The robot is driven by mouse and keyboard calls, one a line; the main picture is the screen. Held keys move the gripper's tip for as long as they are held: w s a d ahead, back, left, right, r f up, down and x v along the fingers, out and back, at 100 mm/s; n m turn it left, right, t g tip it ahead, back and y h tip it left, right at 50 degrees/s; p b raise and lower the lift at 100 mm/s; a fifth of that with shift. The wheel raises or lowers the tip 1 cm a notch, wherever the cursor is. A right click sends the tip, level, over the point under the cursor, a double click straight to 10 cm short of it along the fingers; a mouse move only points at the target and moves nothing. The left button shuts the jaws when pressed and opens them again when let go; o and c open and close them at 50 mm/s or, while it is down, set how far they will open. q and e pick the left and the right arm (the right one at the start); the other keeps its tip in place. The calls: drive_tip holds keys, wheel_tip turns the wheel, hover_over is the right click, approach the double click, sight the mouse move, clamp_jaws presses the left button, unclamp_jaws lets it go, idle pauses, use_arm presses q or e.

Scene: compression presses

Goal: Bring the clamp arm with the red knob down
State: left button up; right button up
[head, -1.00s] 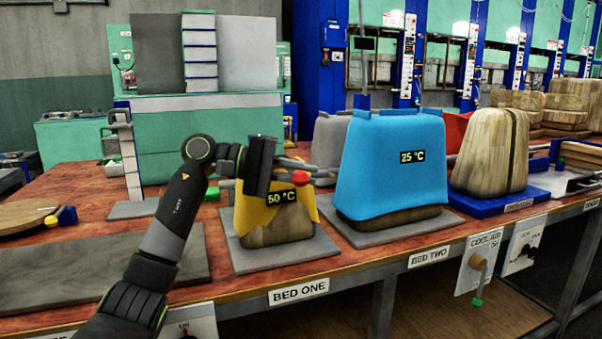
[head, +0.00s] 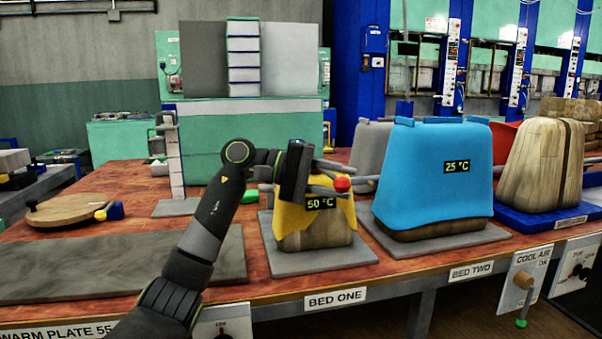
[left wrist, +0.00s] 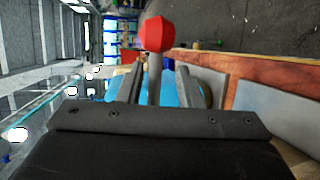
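The red knob (head: 342,185) shows at the tips of my left gripper (head: 327,177), above the yellow-draped wooden form (head: 312,240) on bed one, whose display reads 50 °C. In the left wrist view the red knob (left wrist: 157,33) sits on a grey stem (left wrist: 154,72). The stem runs between the two fingers of my left gripper (left wrist: 160,78). The fingers are apart, with a gap on the right side of the stem. The rest of the clamp arm is mostly hidden behind my gripper and the forms. My right gripper is not in view.
A blue-covered form (head: 430,180) reading 25 °C stands on bed two, close on the right. A bare wooden form (head: 545,155) stands farther right. A grey plate (head: 110,265) lies flat at front left.

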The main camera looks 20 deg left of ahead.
use_arm(q)
drive_tip(key=v, duration=1.6)
drive_tip(key=shift+a+p, duration=0.25)
drive_tip(key=shift+p, duration=0.2)
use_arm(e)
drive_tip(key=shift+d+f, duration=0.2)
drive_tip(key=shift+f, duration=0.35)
use_arm(q)
drive_tip(key=shift+f, duration=0.1)
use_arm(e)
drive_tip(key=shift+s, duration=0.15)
